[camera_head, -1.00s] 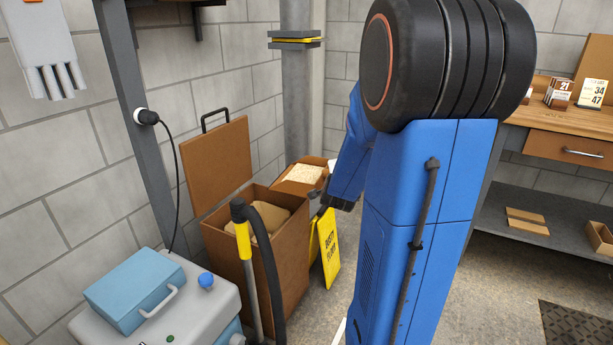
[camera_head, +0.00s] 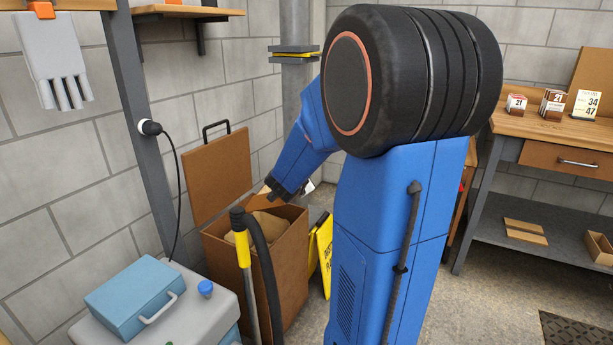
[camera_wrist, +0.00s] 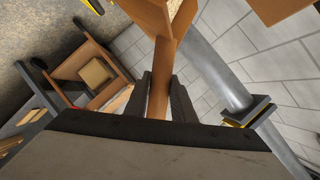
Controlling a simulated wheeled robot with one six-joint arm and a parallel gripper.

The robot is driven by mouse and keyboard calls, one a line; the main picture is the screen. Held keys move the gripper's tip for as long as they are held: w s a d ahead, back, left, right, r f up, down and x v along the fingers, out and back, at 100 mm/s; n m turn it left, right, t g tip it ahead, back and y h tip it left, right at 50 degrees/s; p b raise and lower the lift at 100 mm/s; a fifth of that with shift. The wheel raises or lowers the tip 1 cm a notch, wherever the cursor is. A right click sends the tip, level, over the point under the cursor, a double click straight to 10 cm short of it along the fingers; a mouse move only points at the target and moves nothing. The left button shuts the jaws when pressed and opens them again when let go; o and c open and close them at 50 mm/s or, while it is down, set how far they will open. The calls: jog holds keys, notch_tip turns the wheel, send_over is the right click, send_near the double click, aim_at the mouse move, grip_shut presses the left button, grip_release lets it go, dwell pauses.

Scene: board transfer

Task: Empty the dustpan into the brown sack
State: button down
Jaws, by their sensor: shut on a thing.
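My gripper (camera_wrist: 161,88) is shut on a brown handle (camera_wrist: 160,75) in the wrist view. In the head view my gripper (camera_head: 276,194) points down over the back of an open brown bin (camera_head: 285,262). A tan, soft-looking shape (camera_head: 238,238) inside the bin may be the brown sack, but its mouth is not clear.
The bin's lid (camera_head: 215,178) stands open behind it. A black hose and yellow-banded pole (camera_head: 243,255) stand before the bin. A yellow sign (camera_head: 322,255) is to its right.

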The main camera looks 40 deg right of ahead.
jog(key=w+a+r+n+g+h, duration=0.1)
jog(key=w+a+r+n, duration=0.2)
jog(key=w, duration=0.3)
jog(key=w+a+r+n+g+h, duration=0.1)
jog(key=w+a+r+n+g, duration=0.1)
jog(key=w+a, duration=0.3)
jog(key=shift+w+a+r+n+g, duration=0.3)
jog(key=shift+w+r+n, duration=0.4)
jog(key=shift+w, duration=0.5)
dwell(0.7)
